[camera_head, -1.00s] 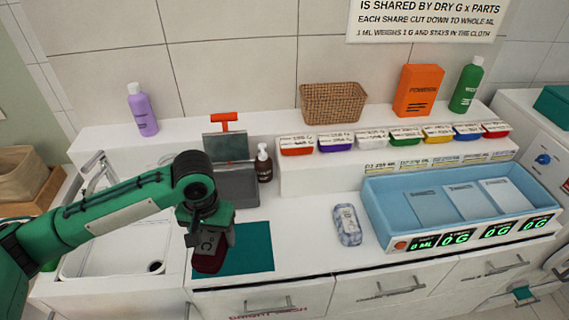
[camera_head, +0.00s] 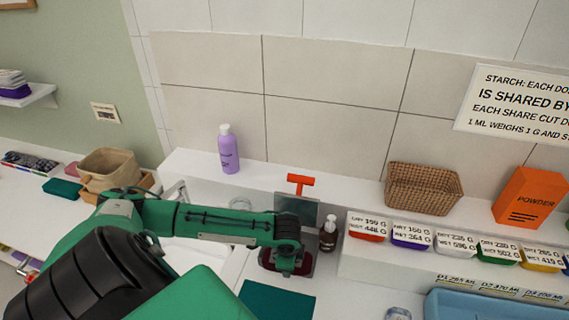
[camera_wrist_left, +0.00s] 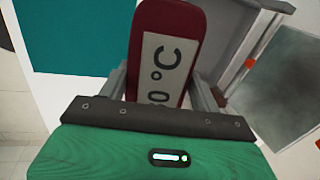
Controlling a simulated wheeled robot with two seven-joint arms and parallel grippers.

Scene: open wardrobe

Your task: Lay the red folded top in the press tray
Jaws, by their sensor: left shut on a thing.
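My left gripper (camera_head: 287,262) is shut on the red folded top, whose white label reads "0°C". The top (camera_wrist_left: 168,15) stands out between the fingers in the left wrist view. In the head view my gripper and the top are in front of the grey press, overlapping its tray. The press has a raised plate (camera_head: 299,208) and a red handle (camera_head: 300,181). Its grey tray (camera_wrist_left: 215,35) shows beside the top in the wrist view; I cannot tell whether the top touches it. My right gripper is not in view.
A teal mat (camera_head: 275,300) lies in front of the press. A brown pump bottle (camera_head: 328,234) stands just right of it, and a purple bottle (camera_head: 228,150) behind left. Labelled bins (camera_head: 411,235) line the ledge at right. The sink is at left, partly behind my arm.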

